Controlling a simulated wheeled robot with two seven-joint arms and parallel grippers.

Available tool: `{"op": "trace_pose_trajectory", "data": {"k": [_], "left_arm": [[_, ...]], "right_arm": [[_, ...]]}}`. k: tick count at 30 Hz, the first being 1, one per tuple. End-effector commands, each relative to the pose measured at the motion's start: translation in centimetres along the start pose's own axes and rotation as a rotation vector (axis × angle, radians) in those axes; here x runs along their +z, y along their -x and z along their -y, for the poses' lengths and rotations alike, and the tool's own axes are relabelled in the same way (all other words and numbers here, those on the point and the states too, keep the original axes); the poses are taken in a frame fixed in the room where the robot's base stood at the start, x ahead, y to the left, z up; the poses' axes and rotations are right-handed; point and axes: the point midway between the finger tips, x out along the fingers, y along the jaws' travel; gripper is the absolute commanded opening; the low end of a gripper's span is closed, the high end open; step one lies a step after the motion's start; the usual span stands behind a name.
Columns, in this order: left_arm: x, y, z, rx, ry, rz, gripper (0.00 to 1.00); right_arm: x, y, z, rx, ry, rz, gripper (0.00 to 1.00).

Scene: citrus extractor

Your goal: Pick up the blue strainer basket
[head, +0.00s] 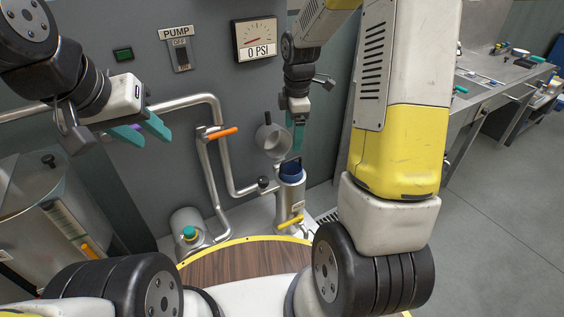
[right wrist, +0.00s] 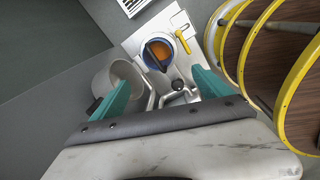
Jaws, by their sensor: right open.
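The blue strainer basket (head: 291,170) sits in the top of an upright metal cylinder (head: 290,200) in the head view. In the right wrist view the basket (right wrist: 150,52) is a blue ring with an orange inside and a dark bar across it. My right gripper (head: 297,148) points down just above the basket; its teal fingers (right wrist: 158,88) are apart with nothing between them, and the basket lies beyond their tips. My left gripper (head: 145,134) is far to the left, in front of the grey wall, with its fingers apart and empty.
A grey round cup-shaped part (head: 272,141) is close beside my right gripper. Pipes with an orange-handled valve (head: 222,133) run left of the cylinder. A yellow lever (head: 290,222) sticks out low on the cylinder. A pressure gauge (head: 255,40) hangs on the wall.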

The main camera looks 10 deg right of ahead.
Motion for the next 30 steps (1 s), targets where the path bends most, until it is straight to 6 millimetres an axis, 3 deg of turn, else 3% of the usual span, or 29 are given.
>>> {"op": "trace_pose_trajectory", "data": {"k": [1,6,25,30], "left_arm": [[0.0,0.0,0.0,0.000,0.000,0.000,0.36],[0.0,0.0,0.0,0.000,0.000,0.000,0.36],[0.0,0.0,0.0,0.000,0.000,0.000,0.36],[0.0,0.0,0.0,0.000,0.000,0.000,0.36]], "right_arm": [[0.0,-2.4,-0.6,-0.032,0.081,0.004,0.88],[0.2,-7.0,-1.6,-0.086,0.287,0.004,0.88],[0.4,-15.1,-0.8,-0.107,0.363,0.002,0.88],[0.4,-16.4,-0.7,-0.104,0.362,0.001,0.88]]}}
